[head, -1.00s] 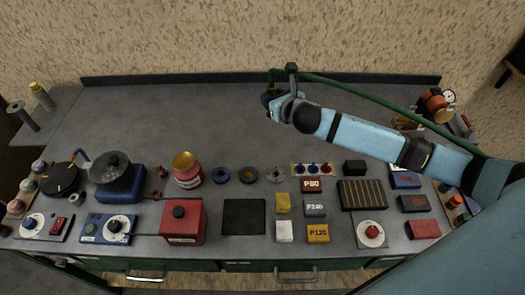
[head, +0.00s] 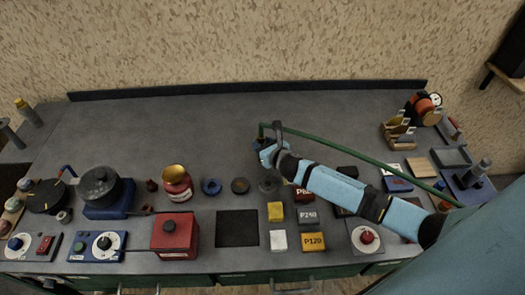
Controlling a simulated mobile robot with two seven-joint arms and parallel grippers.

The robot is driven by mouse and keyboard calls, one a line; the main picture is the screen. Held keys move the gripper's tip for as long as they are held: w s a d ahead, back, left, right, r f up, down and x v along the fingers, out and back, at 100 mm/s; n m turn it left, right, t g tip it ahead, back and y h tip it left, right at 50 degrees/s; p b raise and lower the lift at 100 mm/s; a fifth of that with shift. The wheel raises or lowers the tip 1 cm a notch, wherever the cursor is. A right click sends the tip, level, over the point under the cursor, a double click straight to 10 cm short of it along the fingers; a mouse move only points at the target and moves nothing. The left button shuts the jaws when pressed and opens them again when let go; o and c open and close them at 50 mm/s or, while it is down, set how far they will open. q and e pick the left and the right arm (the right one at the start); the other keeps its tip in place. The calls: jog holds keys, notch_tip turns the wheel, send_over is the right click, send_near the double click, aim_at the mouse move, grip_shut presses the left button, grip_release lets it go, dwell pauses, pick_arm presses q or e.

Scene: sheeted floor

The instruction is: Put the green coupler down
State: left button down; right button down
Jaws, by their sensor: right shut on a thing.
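My right gripper (head: 265,150) is shut above the middle of the grey bench (head: 215,125), behind the row of dark round parts. A green hose (head: 350,157) runs beside my right arm and bends down at the gripper. The green coupler seems to be at this hose end, in the jaws. It is small, dark and mostly hidden by the fingers, so its outline cannot be told. Whether it touches the bench is also unclear. My left gripper is not in view.
A blue ring (head: 212,187), a dark disc (head: 240,186) and a grey flanged part (head: 268,185) lie in front of the gripper. A black mat (head: 237,228) and labelled blocks (head: 308,215) are nearer. The bench's back left is clear.

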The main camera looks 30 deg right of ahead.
jog(key=shift+f, duration=1.5)
jog(key=c, duration=0.7)
grip_release()
